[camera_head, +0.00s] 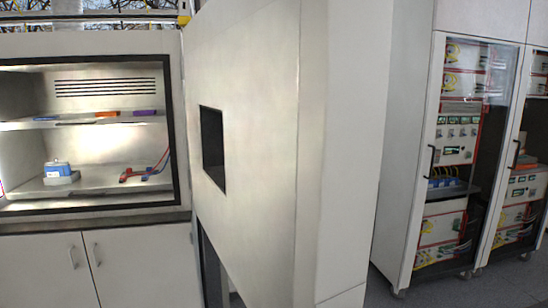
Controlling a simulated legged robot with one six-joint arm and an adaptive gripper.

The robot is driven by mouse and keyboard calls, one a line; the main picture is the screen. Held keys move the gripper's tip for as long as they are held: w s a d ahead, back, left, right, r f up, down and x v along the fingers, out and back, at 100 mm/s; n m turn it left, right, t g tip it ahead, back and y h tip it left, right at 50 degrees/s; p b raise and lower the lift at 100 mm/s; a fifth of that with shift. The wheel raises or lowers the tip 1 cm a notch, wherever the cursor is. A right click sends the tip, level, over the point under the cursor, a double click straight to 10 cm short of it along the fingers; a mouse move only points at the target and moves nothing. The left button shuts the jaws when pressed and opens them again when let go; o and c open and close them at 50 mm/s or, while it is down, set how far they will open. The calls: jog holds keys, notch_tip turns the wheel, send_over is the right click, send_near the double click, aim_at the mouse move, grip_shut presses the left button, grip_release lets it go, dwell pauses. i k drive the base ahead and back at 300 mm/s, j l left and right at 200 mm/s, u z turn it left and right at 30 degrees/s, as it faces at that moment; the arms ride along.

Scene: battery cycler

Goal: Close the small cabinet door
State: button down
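I cannot tell for sure which door is the small cabinet door. A tall pale panel (255,120) stands close in front of me, with a dark square opening or window (212,150) in its left face. I cannot tell whether this panel is a door or the side of a cabinet. At the left, a lit cabinet (110,207) is open at the front, with two shelf levels inside. Below it are two pale doors with handles, the left one (40,270) and the right one (130,265); both look shut. My gripper is not in view.
On the lit cabinet's lower level are a blue and white device (58,172) and red and blue leads (147,172). At the right stand wheeled racks with glass doors (440,170) and black handles. Grey floor (450,291) is clear at the lower right.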

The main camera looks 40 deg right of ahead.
aim_at(286, 100)
jog(key=l, duration=0.5)
jog(key=k+l+u, duration=0.15)
jog(key=l, duration=0.85)
jog(key=k+l+u, duration=0.15)
jog(key=l, duration=0.35)
jog(key=k+l, duration=0.15)
jog(key=k, duration=0.4)
jog(key=i+j+u, duration=0.1)
jog(key=i, duration=0.2)
jog(key=i+j+u, duration=0.1)
jog(key=i+j, duration=0.05)
jog(key=i, duration=0.1)
